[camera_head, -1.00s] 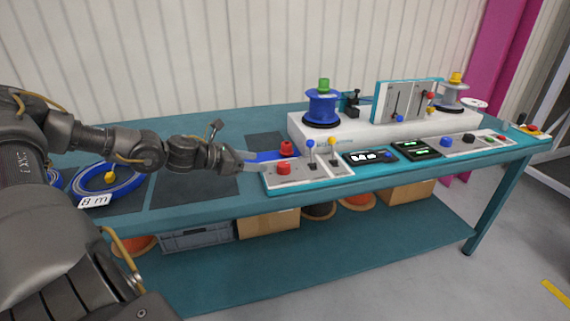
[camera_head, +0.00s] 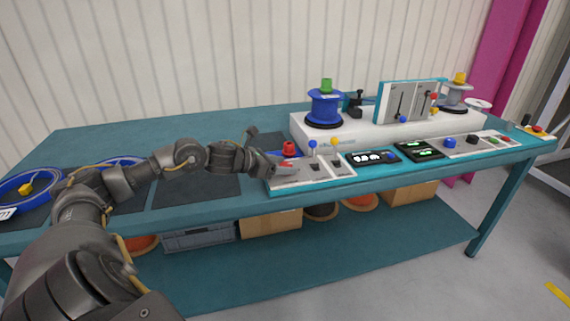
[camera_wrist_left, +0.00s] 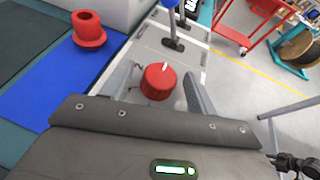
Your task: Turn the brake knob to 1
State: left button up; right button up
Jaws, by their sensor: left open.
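A round red knob (camera_wrist_left: 157,84) with a white pointer mark stands on the light control panel. It is the knob at my gripper; no lettering that names it or numbers its positions can be read. My left gripper (camera_wrist_left: 157,72) is open, with one finger on each side of the knob; whether either finger touches it I cannot tell. In the head view my left gripper (camera_head: 277,163) is at the left end of the panel (camera_head: 312,184) and largely hides the knob. My right gripper is not in view.
Blue-tipped (camera_head: 313,144) and yellow-tipped (camera_head: 335,142) levers stand just right of the gripper. A red stepped piece (camera_wrist_left: 88,30) sits on a blue mat (camera_wrist_left: 55,88) to the left. Displays and more knobs line the panel. A blue reel (camera_head: 324,106) stands behind.

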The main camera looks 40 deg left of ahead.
pick_arm(q)
jog(key=shift+w+d+f, duration=0.25)
jog(key=shift+w, duration=0.25)
jog(key=shift+c, duration=0.4)
jog(key=c, duration=0.9)
